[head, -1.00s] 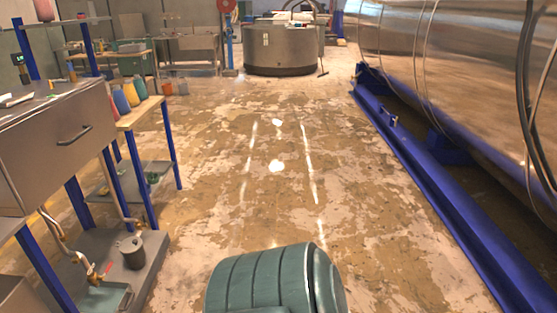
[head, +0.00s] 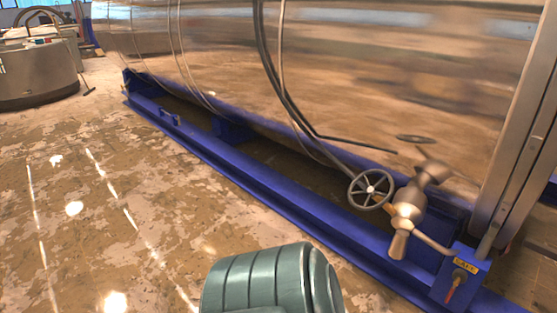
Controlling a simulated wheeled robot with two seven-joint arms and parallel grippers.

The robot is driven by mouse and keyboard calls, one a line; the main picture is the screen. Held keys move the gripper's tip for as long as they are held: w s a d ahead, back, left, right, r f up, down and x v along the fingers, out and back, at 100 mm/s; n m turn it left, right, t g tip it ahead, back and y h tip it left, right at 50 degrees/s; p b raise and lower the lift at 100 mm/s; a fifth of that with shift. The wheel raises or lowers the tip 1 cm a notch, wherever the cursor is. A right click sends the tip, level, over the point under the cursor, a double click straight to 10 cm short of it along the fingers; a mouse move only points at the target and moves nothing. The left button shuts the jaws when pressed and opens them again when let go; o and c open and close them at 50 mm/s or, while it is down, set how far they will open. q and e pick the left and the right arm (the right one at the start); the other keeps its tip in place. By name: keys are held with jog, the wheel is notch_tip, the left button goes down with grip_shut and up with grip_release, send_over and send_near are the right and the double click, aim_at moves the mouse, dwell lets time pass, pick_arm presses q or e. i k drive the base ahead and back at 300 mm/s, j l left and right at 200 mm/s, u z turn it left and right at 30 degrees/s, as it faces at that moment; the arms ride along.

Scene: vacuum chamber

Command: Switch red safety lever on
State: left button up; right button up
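A small red lever (head: 452,291) sits on the front of a blue box (head: 439,275) at the lower right of the head view. It slants down and to the left from a dark round hub. A yellow label (head: 466,264) is fixed above it; its lettering is too small to read surely. Neither of my grippers is in view.
A large shiny metal tank (head: 370,90) lies along a blue floor frame (head: 270,190). A handwheel valve (head: 370,190) and metal pipe fittings (head: 409,207) stick out just left of the blue box. The worn floor (head: 90,220) at left is clear.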

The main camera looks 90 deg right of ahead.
aim_at(450, 295)
jog(key=z, duration=3.95)
jog(key=i+l, duration=0.15)
jog(key=l, duration=0.25)
jog(key=i+l, duration=0.15)
jog(key=l, duration=0.2)
